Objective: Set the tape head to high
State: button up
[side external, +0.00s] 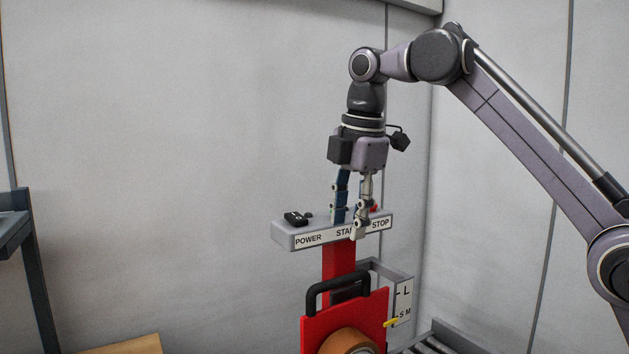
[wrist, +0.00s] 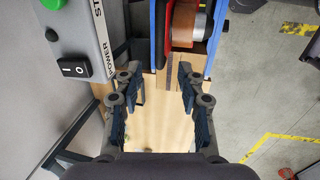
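The tape head is a red panel (side external: 318,335) with a black handle (side external: 337,288) on top and a brown tape roll (side external: 347,341) low on it. In the side external view it stands below the control box. A yellow pointer (side external: 391,322) sits low by a white scale plate (side external: 404,301) marked L, M and S, near the lower letters. My gripper (side external: 349,226) points down in front of the control box, above the handle. In the wrist view the gripper's fingers (wrist: 161,82) are apart with nothing between them. The tape roll (wrist: 184,22) shows beyond them.
The control box (side external: 282,233) has POWER, START and STOP labels; my fingers cover part of START. Its black power switch (wrist: 74,69) and green button (wrist: 52,5) show in the wrist view. A red column (side external: 338,258) is below the box. A roller conveyor (side external: 440,342) is lower right.

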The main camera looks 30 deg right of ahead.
aim_at(339, 278)
jog(key=shift+w+f, duration=0.35)
jog(key=shift+f, duration=1.4)
jog(key=shift+w+f, duration=0.35)
jog(key=shift+f, duration=1.45)
jog(key=shift+w+f, duration=0.35)
jog(key=shift+f, duration=1.4)
grip_shut()
